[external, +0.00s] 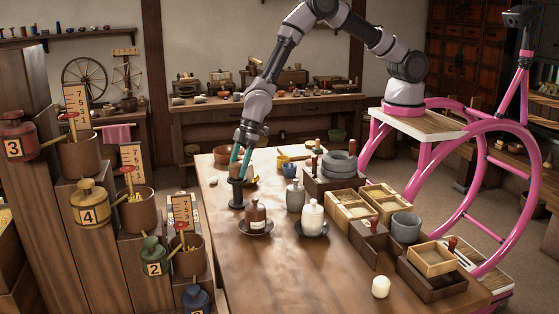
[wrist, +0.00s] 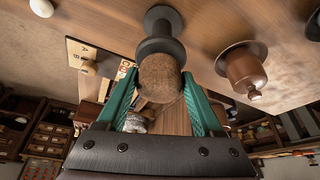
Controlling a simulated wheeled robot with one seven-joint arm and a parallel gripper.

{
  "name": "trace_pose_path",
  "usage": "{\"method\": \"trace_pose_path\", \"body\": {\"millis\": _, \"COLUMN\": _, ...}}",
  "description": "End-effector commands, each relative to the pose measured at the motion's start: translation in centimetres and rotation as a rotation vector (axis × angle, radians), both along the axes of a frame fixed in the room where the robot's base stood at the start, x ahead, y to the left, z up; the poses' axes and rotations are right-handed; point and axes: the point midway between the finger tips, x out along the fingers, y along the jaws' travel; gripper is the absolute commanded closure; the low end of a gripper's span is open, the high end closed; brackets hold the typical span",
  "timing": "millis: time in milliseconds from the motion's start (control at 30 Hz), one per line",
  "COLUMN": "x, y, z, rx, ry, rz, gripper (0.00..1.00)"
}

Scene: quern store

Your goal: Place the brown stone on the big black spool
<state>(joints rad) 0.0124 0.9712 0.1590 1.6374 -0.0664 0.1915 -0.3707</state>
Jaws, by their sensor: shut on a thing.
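The big black spool (external: 237,194) stands upright on the table near its left edge. In the wrist view the spool (wrist: 162,25) shows at the top middle. The brown stone (wrist: 159,77) is rough and rounded, between the teal fingers of my gripper (wrist: 160,88). My gripper (external: 238,167) points down over the spool and is shut on the stone (external: 236,171). The stone is in line with the spool's upper flange, touching it or very close; I cannot tell which. The fingers partly hide the stone in the external view.
A brown bottle (external: 256,216) on a dark saucer stands just right of the spool. A grey jar (external: 294,196) and a white jar (external: 312,218) stand further right. Wooden boxes (external: 352,207) line the right side. The front left of the table is clear.

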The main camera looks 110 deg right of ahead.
Motion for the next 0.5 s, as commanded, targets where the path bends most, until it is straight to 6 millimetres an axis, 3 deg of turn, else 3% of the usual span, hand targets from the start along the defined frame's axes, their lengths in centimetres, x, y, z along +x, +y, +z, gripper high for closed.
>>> {"method": "trace_pose_path", "body": {"millis": 100, "x": 0.02, "y": 0.01, "z": -0.31, "rx": 0.0, "ry": 0.0, "rz": 0.0, "gripper": 1.0}}
{"method": "trace_pose_path", "body": {"millis": 133, "x": -0.01, "y": 0.0, "z": -0.29, "rx": 0.0, "ry": 0.0, "rz": 0.0, "gripper": 0.2}}
{"method": "trace_pose_path", "body": {"millis": 200, "x": -0.01, "y": 0.0, "z": -0.27, "rx": 0.0, "ry": 0.0, "rz": 0.0, "gripper": 0.02}}
{"method": "trace_pose_path", "body": {"millis": 500, "x": -0.01, "y": 0.0, "z": -0.18, "rx": 0.0, "ry": 0.0, "rz": 0.0, "gripper": 0.02}}
